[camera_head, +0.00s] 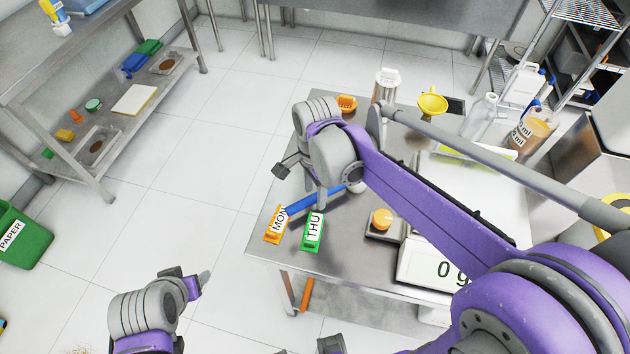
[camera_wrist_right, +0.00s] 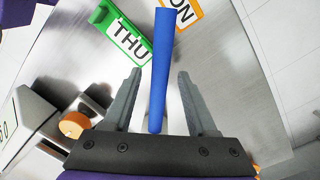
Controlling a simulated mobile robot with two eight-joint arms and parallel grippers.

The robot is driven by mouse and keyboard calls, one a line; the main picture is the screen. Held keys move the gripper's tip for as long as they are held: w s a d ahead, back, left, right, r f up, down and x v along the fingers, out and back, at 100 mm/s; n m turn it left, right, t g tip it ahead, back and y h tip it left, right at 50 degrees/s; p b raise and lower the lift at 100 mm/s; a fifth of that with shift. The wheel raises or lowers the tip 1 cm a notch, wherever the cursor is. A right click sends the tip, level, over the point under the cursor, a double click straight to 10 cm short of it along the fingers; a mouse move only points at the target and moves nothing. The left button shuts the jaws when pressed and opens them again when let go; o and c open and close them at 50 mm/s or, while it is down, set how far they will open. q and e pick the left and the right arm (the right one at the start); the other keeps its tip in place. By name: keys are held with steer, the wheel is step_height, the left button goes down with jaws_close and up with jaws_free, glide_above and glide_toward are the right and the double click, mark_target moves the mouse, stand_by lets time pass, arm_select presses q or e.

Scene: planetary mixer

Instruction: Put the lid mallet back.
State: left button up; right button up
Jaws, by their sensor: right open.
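A blue handle-like bar, which may be the lid mallet's handle, lies over the steel table (camera_head: 340,255). It shows in the head view (camera_head: 300,204) and between my right gripper's fingers in the wrist view (camera_wrist_right: 160,70). No mallet head shows in either view. My right gripper (camera_wrist_right: 155,100) is open, with one finger on each side of the bar and a gap to both. In the head view my right wrist and arm hide part of the bar. My left gripper (camera_head: 202,280) is at the lower left, over the floor and away from the table; its opening is unclear.
A green THU tag (camera_head: 312,232) and an orange MON tag (camera_head: 275,225) sit close to the bar. A scale (camera_head: 440,268), a small orange-topped item (camera_head: 382,219), a yellow funnel (camera_head: 432,105) and bottles crowd the table. An orange bar (camera_head: 306,295) shows below its front edge.

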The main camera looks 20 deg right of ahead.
step_height(320, 180, up, 12)
steer(key=shift+w+d+f, duration=0.15)
steer(key=shift+w+f, duration=0.05)
steer(key=shift+w, duration=0.05)
